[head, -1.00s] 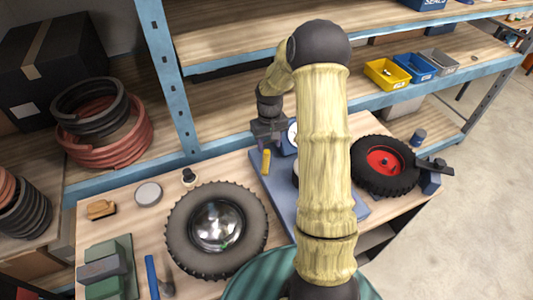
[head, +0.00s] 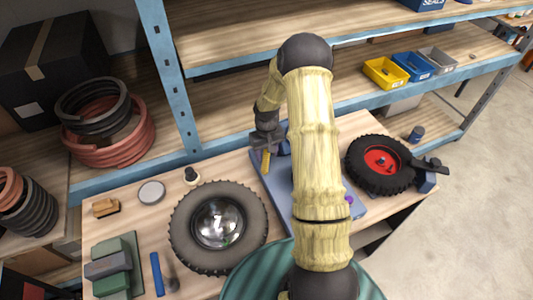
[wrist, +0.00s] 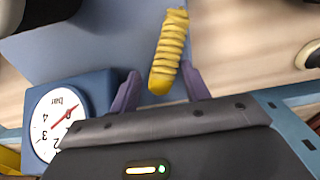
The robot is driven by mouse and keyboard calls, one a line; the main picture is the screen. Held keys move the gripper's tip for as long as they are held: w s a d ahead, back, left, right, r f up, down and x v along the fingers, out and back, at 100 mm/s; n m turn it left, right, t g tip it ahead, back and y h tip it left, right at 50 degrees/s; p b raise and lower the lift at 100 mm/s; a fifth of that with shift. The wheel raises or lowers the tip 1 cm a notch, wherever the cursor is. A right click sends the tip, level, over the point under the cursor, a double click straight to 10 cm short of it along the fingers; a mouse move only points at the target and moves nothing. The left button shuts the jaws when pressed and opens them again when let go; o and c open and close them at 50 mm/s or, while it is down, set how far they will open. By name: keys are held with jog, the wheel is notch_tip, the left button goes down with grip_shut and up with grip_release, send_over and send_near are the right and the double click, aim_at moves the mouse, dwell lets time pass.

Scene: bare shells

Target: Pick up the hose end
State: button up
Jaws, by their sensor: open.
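The hose end is a short yellow ribbed piece (wrist: 168,52), seen in the wrist view above a blue-grey surface. It also shows small in the head view (head: 265,163), at the left side of the blue-grey base plate. My gripper (wrist: 161,86) is open, with one purple finger on each side of the hose end's lower tip. I cannot tell whether either finger touches it. In the head view my gripper (head: 266,146) is just above the hose end and partly covers it.
A blue box with a dial gauge (wrist: 60,118) stands close beside my gripper. A large tyre (head: 185,252) lies to the left on the bench, and a red-hubbed wheel (head: 380,160) to the right. A blue shelf post (head: 172,75) rises behind.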

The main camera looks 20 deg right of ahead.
dwell(0.4)
grip_shut()
jog(key=shift+r, duration=0.1)
notch_tip(320, 180, up, 10)
jog(key=b, duration=0.3)
jog(key=shift+b, duration=0.4)
